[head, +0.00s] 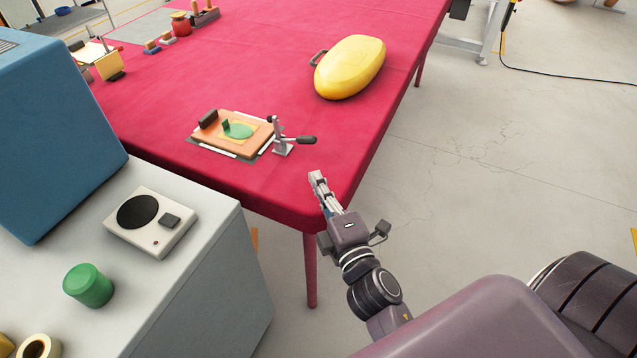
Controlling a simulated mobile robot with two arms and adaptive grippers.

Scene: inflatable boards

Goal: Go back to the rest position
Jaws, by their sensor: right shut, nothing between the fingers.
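My right gripper (318,180) is shut and empty. It is above the near right edge of the red table (262,187), with its fingers pointing away from me. Close ahead of it, a toggle clamp (283,143) with a dark handle stands beside a wooden board (222,140) that bears a green piece (238,130). The fingertips look apart from the clamp. My left gripper is out of view.
A yellow inflated board (349,67) lies at the table's right edge. A grey cabinet (225,270) at the left holds a blue box (55,130), a white device (150,222) and a green cylinder (88,285). The floor (500,190) at the right is mostly clear.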

